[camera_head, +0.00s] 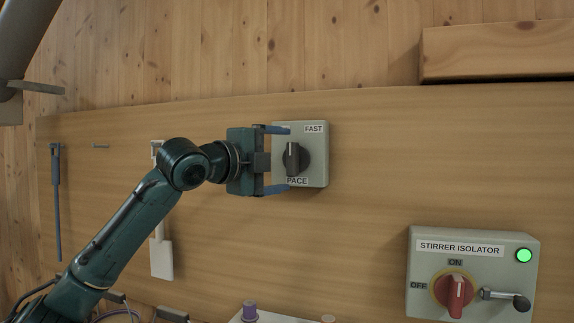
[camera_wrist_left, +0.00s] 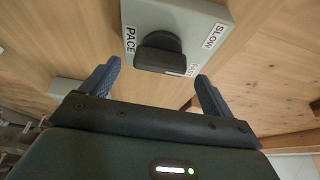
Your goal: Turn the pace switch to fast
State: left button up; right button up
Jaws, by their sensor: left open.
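The pace switch is a grey box (camera_head: 318,160) on the wooden panel, with a black knob (camera_head: 292,158). In the head view its FAST label (camera_head: 314,129) is at the top right and its PACE label (camera_head: 297,181) at the bottom. My left gripper (camera_head: 288,159) is open, with one blue finger above the knob and one below. In the left wrist view the knob (camera_wrist_left: 158,52) lies just beyond and between the open fingers (camera_wrist_left: 158,76). My right gripper is not in view.
A stirrer isolator box (camera_head: 420,285) with a red knob (camera_head: 456,292), a lit green lamp (camera_head: 524,255) and a lever stands lower right. A wooden beam (camera_head: 500,50) is at upper right. A white tool (camera_head: 162,260) hangs behind my left arm. The panel right of the switch is clear.

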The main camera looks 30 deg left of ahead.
pick_arm(q)
jog(key=s+a+b, duration=0.1)
jog(key=s+b, duration=0.2)
jog(key=s, duration=0.7)
jog(key=shift+a, duration=0.3)
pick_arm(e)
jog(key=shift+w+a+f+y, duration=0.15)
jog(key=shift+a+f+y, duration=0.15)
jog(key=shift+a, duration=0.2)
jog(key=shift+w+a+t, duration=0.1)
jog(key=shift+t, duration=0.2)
